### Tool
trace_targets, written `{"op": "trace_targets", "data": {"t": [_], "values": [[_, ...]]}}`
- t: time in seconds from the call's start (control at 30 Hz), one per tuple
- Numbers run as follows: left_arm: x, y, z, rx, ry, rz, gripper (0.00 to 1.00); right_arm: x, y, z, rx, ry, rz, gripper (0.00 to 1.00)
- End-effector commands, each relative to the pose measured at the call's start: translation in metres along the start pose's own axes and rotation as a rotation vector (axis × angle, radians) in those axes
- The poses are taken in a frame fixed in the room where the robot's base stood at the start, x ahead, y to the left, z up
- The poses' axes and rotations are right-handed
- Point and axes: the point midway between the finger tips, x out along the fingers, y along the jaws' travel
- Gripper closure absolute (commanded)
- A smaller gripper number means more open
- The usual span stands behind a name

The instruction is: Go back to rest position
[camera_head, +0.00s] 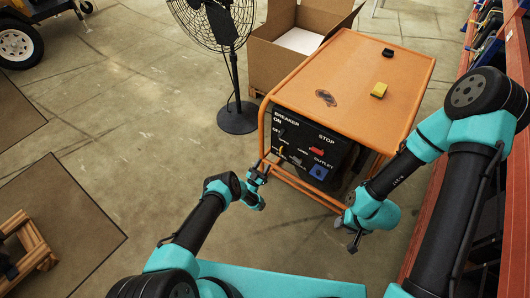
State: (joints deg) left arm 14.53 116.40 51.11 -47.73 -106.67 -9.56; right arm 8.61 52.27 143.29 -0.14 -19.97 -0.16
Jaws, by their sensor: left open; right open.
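My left gripper (258,173) is open and empty, just in front of the left side of the orange generator (378,62). My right gripper (350,233) is open and empty, low in front of the generator's right front corner. The generator's dark front panel (303,148) faces me, with labels for breaker, stop and outlet. A red switch (316,150) and a blue outlet (319,171) show on it. My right arm covers part of the generator's right front edge.
A yellow object (379,90) and a black object (388,53) lie on the generator's top. Shelving (431,205) runs along the right. A wooden pallet (33,243) lies at lower left. The left floor is mostly clear.

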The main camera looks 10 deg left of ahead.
Motion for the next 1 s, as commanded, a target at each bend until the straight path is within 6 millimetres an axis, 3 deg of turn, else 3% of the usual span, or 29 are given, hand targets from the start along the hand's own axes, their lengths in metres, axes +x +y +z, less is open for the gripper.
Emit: {"op": "trace_targets", "data": {"t": [0.33, 0.63, 0.87, 1.0], "values": [[0.009, -0.009, 0.001, -0.012, -0.068, -0.016, 0.51, 0.000, 0.000, 0.000, 0.000, 0.000, 0.000, 0.57], [0.027, -0.041, -0.001, -0.085, -0.411, -0.102, 0.51, 0.000, 0.000, 0.000, 0.000, 0.000, 0.000, 0.57], [0.019, -0.052, -0.023, -0.172, -0.716, -0.175, 0.51, 0.000, 0.000, 0.000, 0.000, 0.000, 0.000, 0.57], [0.005, -0.052, -0.048, -0.232, -0.901, -0.220, 0.51, 0.000, 0.000, 0.000, 0.000, 0.000, 0.000, 0.57]]}}
